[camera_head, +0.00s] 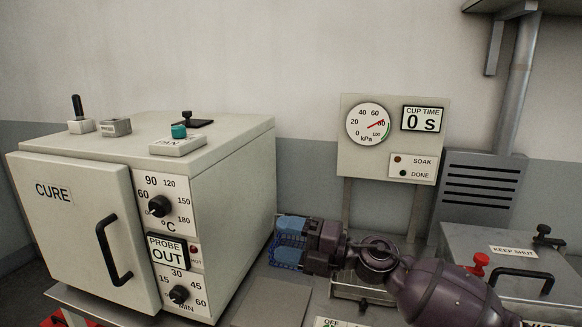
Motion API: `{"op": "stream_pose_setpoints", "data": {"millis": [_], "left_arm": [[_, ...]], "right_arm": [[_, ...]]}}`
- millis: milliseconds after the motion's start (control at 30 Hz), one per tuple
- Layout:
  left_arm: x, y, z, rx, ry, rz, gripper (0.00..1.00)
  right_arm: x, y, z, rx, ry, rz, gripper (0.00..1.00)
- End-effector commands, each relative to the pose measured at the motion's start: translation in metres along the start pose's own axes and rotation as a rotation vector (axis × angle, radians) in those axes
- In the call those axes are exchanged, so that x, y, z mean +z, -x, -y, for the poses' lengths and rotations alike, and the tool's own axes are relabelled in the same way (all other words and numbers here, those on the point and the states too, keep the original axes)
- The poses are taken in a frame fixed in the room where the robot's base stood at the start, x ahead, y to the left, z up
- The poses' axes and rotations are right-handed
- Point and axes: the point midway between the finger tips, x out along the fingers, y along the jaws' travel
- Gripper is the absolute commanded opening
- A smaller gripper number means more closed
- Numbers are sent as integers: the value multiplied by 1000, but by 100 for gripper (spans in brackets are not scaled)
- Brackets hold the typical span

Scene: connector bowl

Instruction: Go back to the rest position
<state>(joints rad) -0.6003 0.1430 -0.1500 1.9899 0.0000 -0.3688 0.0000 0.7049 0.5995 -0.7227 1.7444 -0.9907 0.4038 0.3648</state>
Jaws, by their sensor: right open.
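My right gripper (289,240) reaches in from the lower right on a purple arm. It points left, beside the right side of the white CURE oven (238,215). Its two blue fingers are apart, one above the other in the picture. Blue mesh-like detail shows at and between the fingers; I cannot tell if it is a separate thing. My left gripper is not in view.
The oven door is shut, with a black handle (114,250). Behind my right arm stands a gauge panel (393,145) reading 0 s. A grey KEEP SHUT box (465,240) is at the right. A grey slab (270,308) lies in front.

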Motion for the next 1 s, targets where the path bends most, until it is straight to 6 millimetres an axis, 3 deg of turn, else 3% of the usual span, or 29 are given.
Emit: {"op": "stream_pose_setpoints", "data": {"millis": [100,233,400,533,767,1000], "left_arm": [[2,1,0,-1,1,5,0],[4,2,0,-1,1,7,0],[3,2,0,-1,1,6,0],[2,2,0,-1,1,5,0],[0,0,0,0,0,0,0],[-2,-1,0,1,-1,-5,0]], "right_arm": [[12,20,-3,186,-171,190,65],[28,52,13,309,-361,399,65],[37,104,56,391,-615,646,65],[32,145,97,423,-808,810,65],[-4,217,173,464,-1128,1045,65],[-68,288,239,533,-1370,1236,65]]}}
